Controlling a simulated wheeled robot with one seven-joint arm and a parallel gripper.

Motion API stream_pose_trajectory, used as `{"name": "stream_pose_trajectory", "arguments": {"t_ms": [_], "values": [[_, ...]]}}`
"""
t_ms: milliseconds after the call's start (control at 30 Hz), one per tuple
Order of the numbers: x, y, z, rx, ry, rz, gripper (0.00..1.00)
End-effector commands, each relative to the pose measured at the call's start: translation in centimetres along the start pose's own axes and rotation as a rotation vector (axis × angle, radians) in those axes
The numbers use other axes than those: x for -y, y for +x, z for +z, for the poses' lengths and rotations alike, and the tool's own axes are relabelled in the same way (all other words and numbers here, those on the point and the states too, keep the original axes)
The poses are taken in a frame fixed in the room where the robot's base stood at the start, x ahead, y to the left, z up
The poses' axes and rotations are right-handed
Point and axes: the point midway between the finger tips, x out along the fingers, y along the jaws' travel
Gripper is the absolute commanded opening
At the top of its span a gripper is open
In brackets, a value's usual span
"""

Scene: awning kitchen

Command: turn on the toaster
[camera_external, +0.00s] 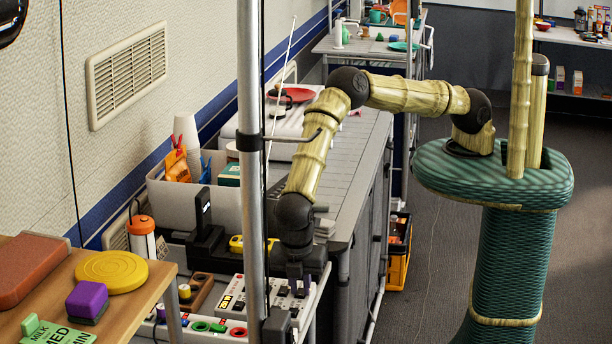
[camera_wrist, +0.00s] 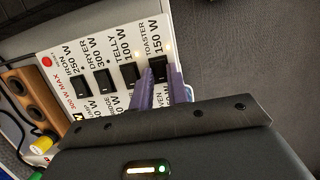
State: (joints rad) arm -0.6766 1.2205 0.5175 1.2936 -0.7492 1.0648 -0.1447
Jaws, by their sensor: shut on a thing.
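A white switch panel (camera_wrist: 62,58) shows in the wrist view, with a row of black rocker switches labelled iron, dryer, telly and toaster. The toaster switch (camera_wrist: 157,66) is at the right end of this row. The purple fingers of my gripper (camera_wrist: 160,85) are shut on it, one on each side. A small spot beside the toaster label glows pale. The lower row of the panel is partly hidden by my gripper. In the external view the panel (camera_external: 230,297) lies on the low counter, with my gripper (camera_external: 298,285) pointing down at its right part.
A brown holder (camera_wrist: 30,103) with round holes stands left of the panel. A grey bin (camera_external: 178,203) with cups and packets is behind it. A metal pole (camera_external: 250,150) stands in front of the counter. The grey worktop (camera_external: 350,170) is largely clear.

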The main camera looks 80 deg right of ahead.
Motion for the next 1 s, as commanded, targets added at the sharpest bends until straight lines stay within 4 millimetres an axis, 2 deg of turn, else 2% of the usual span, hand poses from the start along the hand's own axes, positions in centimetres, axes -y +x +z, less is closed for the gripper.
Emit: {"name": "stream_pose_trajectory", "arguments": {"t_ms": [67,100,133,433,567,767,1000], "values": [[-0.1,-0.1,0.0,-0.002,0.001,0.002,0.0],[-0.1,-0.1,0.0,-0.003,0.001,0.002,0.2],[-0.1,-0.1,0.0,-0.003,0.001,0.002,0.25],[0.0,-0.1,0.0,-0.002,0.0,0.001,0.25],[-0.1,-0.8,-0.1,-0.003,0.001,0.002,0.25],[-0.1,-3.6,-0.1,-0.005,0.001,0.004,0.25],[-0.1,-8.5,-0.2,-0.006,0.001,0.005,0.25]]}}
